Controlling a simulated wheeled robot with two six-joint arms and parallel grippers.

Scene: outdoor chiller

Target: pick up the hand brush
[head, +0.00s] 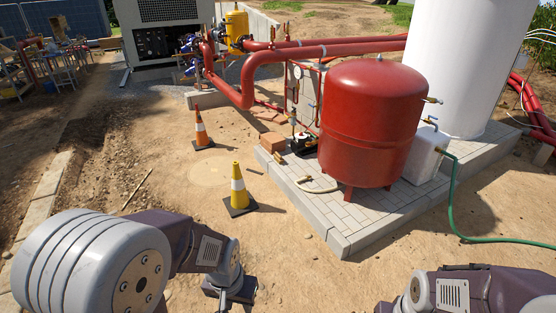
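I cannot make out the hand brush for certain. A small brown object (280,158) lies at the left edge of the paved slab, and it is too small to tell whether it is the brush. My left gripper (230,292) is low in the picture, left of centre, over the sandy ground and well short of the slab. It points down and its fingers are not clear. My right arm shows at the bottom right; its gripper is not clearly in view.
A red tank (372,125) stands on the paved slab (362,222), with a cream looped hose (316,186) and an orange-brown block (271,142) nearby. A yellow cone (238,187) and an orange cone (201,130) stand on sand. A green hose (451,205) trails right.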

